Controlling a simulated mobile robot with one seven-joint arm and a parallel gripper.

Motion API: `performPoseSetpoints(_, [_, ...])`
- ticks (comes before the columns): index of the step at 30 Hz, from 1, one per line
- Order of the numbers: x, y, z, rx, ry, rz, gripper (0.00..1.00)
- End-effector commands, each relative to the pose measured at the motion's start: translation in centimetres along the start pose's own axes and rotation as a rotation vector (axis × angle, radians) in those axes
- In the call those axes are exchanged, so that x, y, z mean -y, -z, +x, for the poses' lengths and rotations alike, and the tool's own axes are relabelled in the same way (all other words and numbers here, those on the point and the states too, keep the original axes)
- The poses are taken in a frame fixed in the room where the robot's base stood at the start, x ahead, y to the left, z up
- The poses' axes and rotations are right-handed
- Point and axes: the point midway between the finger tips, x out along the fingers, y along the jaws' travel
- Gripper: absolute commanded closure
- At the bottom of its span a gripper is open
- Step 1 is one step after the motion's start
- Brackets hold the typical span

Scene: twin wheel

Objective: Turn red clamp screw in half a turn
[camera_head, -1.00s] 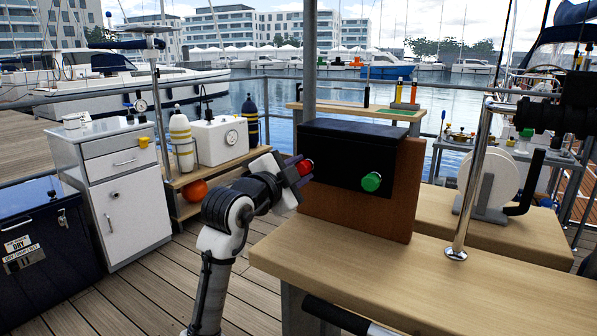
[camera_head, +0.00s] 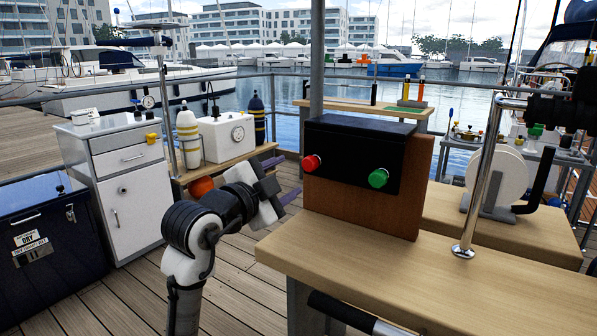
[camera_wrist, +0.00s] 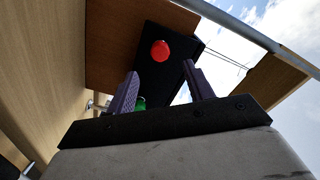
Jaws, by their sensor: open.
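The red clamp screw (camera_head: 311,163) is a round red knob on the left of the front of a black box (camera_head: 350,150). A green knob (camera_head: 378,178) sits on the same face to its right. My gripper (camera_head: 283,178) is open and empty, left of the red screw and apart from it. In the wrist view the red screw (camera_wrist: 160,50) shows beyond the gap between my two purple fingers (camera_wrist: 160,88). The green knob is partly hidden behind the left finger there.
The black box is against a brown wooden block (camera_head: 340,208) on a wooden bench (camera_head: 420,275). A chrome post (camera_head: 478,190) and a white wheel (camera_head: 493,180) stand to the right. A white cabinet (camera_head: 130,210) and a shelf with bottles are to the left.

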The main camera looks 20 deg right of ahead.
Motion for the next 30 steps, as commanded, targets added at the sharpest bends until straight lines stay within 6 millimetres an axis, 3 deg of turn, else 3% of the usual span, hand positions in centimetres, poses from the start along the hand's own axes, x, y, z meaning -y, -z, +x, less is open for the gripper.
performPoseSetpoints(3, [0.0, -0.1, -2.5, 0.002, 0.003, 0.0, 0.48])
performPoseSetpoints(9, [0.0, 0.0, -5.1, 0.0, 0.001, 0.0, 0.48])
performPoseSetpoints(23, [0.0, 0.0, -5.7, 0.0, -0.001, 0.0, 0.48])
performPoseSetpoints(26, [2.3, -0.2, -6.9, 0.008, 0.086, -0.029, 0.48])
performPoseSetpoints(29, [6.8, -0.7, -9.8, 0.021, 0.267, -0.083, 0.48])
performPoseSetpoints(30, [9.0, -0.9, -11.7, 0.024, 0.362, -0.106, 0.48])
